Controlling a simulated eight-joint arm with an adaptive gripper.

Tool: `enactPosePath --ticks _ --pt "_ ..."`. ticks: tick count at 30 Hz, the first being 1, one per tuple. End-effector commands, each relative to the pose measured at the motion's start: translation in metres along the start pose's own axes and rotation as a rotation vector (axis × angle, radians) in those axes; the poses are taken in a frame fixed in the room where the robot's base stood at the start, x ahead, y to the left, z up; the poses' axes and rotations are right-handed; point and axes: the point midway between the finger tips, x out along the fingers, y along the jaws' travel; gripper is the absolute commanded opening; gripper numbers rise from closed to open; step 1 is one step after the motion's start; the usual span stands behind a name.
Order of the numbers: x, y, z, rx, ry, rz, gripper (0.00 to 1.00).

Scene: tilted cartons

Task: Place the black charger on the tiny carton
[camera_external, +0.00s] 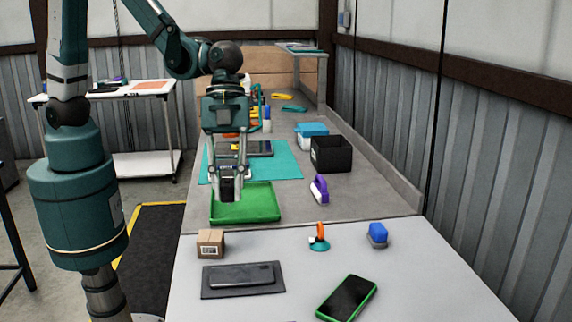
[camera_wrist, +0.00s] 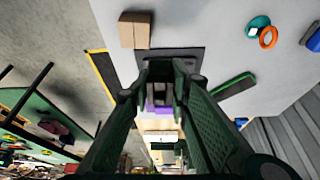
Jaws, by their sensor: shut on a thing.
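The tiny carton (camera_external: 211,243) is a small brown box with a white label, on the near grey table's left side. It also shows at the top of the wrist view (camera_wrist: 134,30). My gripper (camera_external: 228,187) points down, behind and above the carton, over the green tray area. It is shut on a small black block, which appears to be the black charger (camera_external: 227,190). The block and the carton are apart. In the wrist view the fingers (camera_wrist: 165,68) hide most of the held block.
A dark flat pad (camera_external: 213,284) with a black slab (camera_external: 243,275) lies in front of the carton. A green-edged phone (camera_external: 347,298), an orange and teal item (camera_external: 319,238) and a blue item (camera_external: 377,234) lie right. A green tray (camera_external: 260,210) is behind.

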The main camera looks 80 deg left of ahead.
Motion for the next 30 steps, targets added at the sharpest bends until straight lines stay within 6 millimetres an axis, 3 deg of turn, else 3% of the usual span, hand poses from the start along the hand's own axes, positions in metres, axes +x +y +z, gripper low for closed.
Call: enactPosePath --ticks 6,12,30 --pt "-0.012 0.033 -0.006 -0.036 0.002 -0.013 0.07" --pt "-0.017 0.048 -0.007 -0.058 0.003 -0.022 0.07" --pt "-0.014 0.051 -0.006 -0.064 0.004 -0.024 0.07"
